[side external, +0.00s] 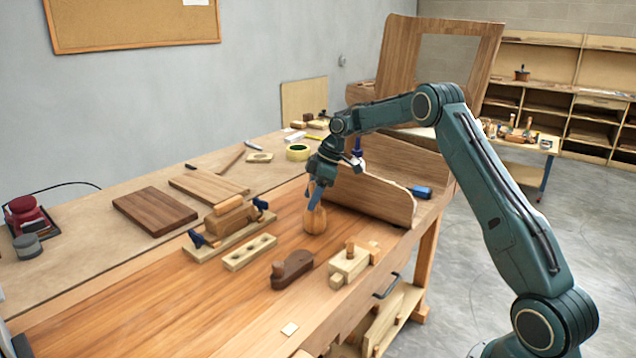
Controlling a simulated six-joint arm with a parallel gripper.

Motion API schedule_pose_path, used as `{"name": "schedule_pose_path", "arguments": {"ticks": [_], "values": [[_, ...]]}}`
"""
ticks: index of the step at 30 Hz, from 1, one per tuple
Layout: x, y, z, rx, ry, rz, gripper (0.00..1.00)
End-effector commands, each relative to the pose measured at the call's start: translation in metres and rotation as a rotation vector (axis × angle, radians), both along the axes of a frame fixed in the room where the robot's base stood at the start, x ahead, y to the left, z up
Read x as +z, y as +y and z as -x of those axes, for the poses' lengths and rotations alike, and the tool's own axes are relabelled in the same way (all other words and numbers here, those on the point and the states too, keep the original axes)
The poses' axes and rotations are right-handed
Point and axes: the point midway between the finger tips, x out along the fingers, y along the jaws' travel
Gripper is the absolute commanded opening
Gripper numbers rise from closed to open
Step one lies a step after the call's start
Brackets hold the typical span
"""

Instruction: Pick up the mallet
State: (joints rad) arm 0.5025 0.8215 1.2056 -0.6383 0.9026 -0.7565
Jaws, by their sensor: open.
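The mallet (315,221), with a rounded wooden head, stands on the workbench (200,285) near the curved wooden panel. A blue upright piece (315,196) rises from its top into my gripper; I cannot tell whether it is the handle or a finger. My gripper (318,183) points down directly above the mallet head, with its jaws open around or beside this blue piece. Whether the jaws touch it is too small to tell.
The curved panel (370,198) stands close to the right of the mallet. A dark wooden plane (292,270), a pale wooden tool (352,263), a block with holes (250,252) and a clamped jig (230,222) lie in front. The bench's front left is mostly clear.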

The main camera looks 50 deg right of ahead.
Motion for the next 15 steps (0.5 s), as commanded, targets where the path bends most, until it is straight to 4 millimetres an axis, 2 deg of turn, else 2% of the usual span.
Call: {"name": "schedule_pose_path", "arguments": {"ticks": [7, 8, 15], "values": [[0.0004, -0.0001, 0.0001, 0.0, 0.0, 0.0, 0.55], [0.0004, -0.0001, 0.0001, 0.0, 0.0, 0.0, 0.51], [0.0005, -0.0001, 0.0001, 0.0, 0.0, 0.0, 0.04]]}}
